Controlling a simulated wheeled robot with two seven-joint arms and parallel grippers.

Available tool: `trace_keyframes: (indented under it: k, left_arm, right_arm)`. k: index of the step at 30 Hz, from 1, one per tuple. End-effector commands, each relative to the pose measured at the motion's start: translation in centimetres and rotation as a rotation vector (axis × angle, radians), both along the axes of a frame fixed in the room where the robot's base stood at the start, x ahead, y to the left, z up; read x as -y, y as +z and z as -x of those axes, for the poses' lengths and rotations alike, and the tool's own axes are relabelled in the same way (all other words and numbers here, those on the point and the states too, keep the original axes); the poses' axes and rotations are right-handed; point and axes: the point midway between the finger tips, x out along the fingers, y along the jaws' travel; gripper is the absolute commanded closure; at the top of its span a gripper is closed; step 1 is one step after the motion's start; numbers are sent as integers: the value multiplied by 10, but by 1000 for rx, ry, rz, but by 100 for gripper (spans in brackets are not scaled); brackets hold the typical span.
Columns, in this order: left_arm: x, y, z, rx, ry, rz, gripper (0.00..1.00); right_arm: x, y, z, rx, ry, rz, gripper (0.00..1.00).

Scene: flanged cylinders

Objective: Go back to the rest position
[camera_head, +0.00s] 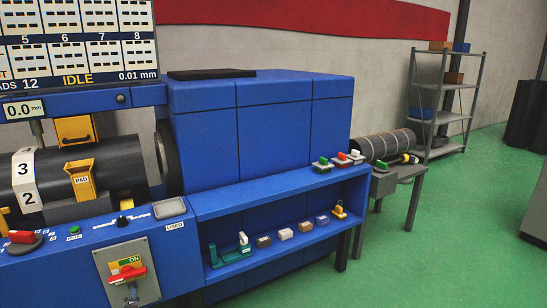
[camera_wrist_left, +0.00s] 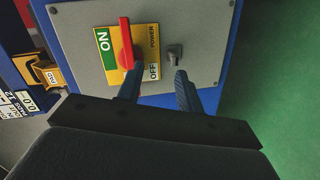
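My left gripper (camera_wrist_left: 160,72) shows in the left wrist view, with two dark blue-grey fingers spread apart and nothing held between them. Its tips appear in front of a grey power panel (camera_wrist_left: 90,70). The red power handle (camera_wrist_left: 126,42) on a yellow ON/OFF plate lies just beyond the left fingertip; I cannot tell whether they touch. A small grey knob (camera_wrist_left: 174,52) lies beyond the right fingertip. In the head view, the panel shows low on the blue machine, its red handle (camera_head: 127,275) nearly level.
The blue machine (camera_head: 205,140) holds a dark roller (camera_head: 112,160); its screen reads IDLE. An open shelf (camera_head: 275,262) carries small blocks and a green bracket. A side table (camera_head: 400,172) holds another dark cylinder (camera_head: 383,145). Green floor (camera_head: 460,230) is clear at right.

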Motion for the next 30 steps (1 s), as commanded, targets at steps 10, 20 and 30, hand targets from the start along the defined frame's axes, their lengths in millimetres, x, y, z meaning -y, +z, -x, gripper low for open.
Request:
trace_keyframes:
  k: [10,20,30]
  left_arm:
    - [70,48,-2,-377,-399,-307,64]
    - [197,111,82,-710,-865,-720,64]
    - [304,108,232,-908,-1175,-918,64]
  right_arm:
    - [5,2,6,-31,2,20,33]
    - [15,10,10,-55,-5,42,33]
    - [23,20,11,-64,-17,56,33]
